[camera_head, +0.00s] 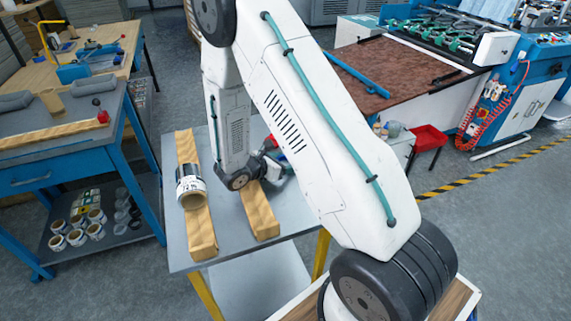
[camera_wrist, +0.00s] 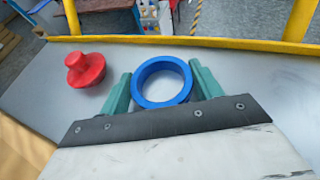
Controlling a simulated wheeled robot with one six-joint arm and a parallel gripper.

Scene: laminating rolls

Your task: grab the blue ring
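The blue ring (camera_wrist: 162,82) shows in the wrist view, with its round opening facing the camera. My gripper (camera_wrist: 161,68) has one teal finger on each side of the ring, close to its outer wall. I cannot tell whether the fingers press on it or whether it rests on the grey table. In the head view, my gripper and the ring are hidden or too small to make out behind my arm.
A red knob-shaped piece (camera_wrist: 85,69) lies left of the ring on the grey table (camera_head: 226,262). Two wooden bars (camera_head: 201,234) and a white labelled roll (camera_head: 190,190) are on the table. A blue workbench (camera_head: 70,150) stands at left.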

